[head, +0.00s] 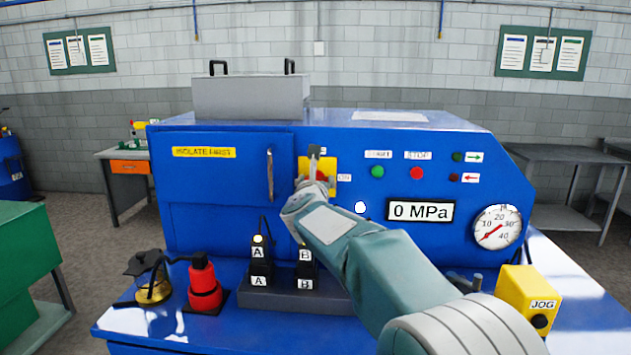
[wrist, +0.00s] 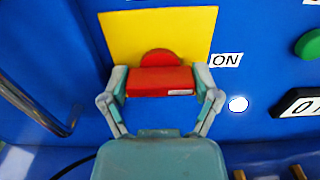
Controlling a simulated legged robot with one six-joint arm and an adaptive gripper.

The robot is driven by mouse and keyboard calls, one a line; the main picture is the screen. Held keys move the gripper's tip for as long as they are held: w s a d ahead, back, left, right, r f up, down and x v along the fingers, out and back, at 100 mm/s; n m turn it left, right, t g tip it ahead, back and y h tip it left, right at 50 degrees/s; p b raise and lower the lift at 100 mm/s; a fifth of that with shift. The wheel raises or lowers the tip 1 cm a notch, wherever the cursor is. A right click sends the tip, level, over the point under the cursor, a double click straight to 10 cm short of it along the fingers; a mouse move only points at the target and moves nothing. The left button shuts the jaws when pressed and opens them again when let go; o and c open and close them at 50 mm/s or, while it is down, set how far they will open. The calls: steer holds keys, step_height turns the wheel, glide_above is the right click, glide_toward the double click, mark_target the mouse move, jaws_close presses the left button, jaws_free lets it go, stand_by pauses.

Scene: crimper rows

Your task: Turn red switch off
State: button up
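The red switch (wrist: 160,80) has a blocky red handle lying level on a yellow plate (wrist: 112,40). A round red part shows above the handle, and a small white mark is at its right end. An ON label (wrist: 226,60) is right of the plate, level with the handle. In the head view the switch (head: 321,175) is partly hidden by my gripper (head: 316,182). In the wrist view my gripper (wrist: 161,80) has its fingers spread wide, one at each end of the handle. I cannot tell whether they touch it.
The blue machine panel (head: 230,215) has a metal door handle (head: 270,174) just left of the switch. A green button (head: 377,171), a red button (head: 416,173) and a 0 MPa display (head: 420,211) are to the right. Black A and B blocks (head: 260,275) stand below.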

steer(key=shift+a, duration=0.1)
stand_by(0.3)
steer(key=n, duration=0.4)
steer(key=shift+n, duration=0.4)
steer(key=n, duration=0.4)
steer(key=shift+a+f+n, duration=0.1)
steer(key=shift+n, duration=0.2)
steer(key=n, duration=0.5)
steer(key=shift+f, duration=0.1)
steer(key=shift+f+n, duration=0.15)
steer(key=shift+n, duration=1.65)
steer(key=shift+a+f, duration=0.1)
steer(key=o, duration=1)
steer(key=shift+c, duration=0.2)
steer(key=shift+a, duration=0.1)
